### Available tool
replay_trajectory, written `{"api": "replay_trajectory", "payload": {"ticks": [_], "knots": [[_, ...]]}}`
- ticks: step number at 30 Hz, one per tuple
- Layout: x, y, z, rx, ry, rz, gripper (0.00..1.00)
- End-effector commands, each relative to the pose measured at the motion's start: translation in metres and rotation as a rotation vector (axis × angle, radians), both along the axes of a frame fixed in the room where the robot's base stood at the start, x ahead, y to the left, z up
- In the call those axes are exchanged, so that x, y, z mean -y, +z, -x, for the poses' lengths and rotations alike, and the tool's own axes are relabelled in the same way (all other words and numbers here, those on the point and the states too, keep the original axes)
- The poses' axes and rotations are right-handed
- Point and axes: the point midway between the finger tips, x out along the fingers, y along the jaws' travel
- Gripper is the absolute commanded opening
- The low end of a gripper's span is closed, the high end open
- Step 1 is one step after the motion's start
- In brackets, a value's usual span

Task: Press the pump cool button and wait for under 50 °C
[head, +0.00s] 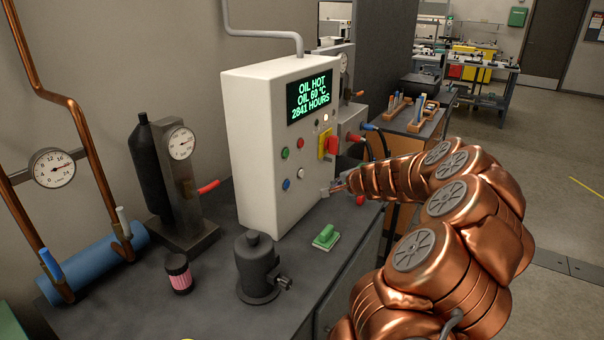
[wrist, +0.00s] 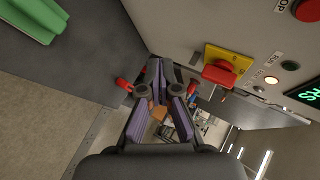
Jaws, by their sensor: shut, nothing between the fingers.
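A white control box (head: 262,150) stands on the bench; its display (head: 309,95) reads OIL HOT, an oil temperature that looks like 69 °C, and 2841 HOURS. Its front has a green button (head: 285,154), a red button (head: 300,142), a blue button (head: 286,184) and a pale knob (head: 301,173). Their labels are too small to read, so I cannot tell which is pump cool. A lamp (head: 325,118) glows. My gripper (head: 328,191) is shut and empty, to the right of the box front and apart from the blue button. It also shows in the wrist view (wrist: 163,88).
A red switch on a yellow plate (wrist: 228,62) is near my gripper. A gauge (head: 181,143) stands left of the box.

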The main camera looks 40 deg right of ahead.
Motion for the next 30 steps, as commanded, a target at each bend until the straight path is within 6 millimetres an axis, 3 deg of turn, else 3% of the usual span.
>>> {"api": "replay_trajectory", "payload": {"ticks": [11, 30], "knots": [[-0.002, 0.001, -0.004, 0.001, 0.003, 0.001, 0.0], [-0.023, 0.0, -0.07, -0.001, 0.006, -0.002, 0.0]]}}
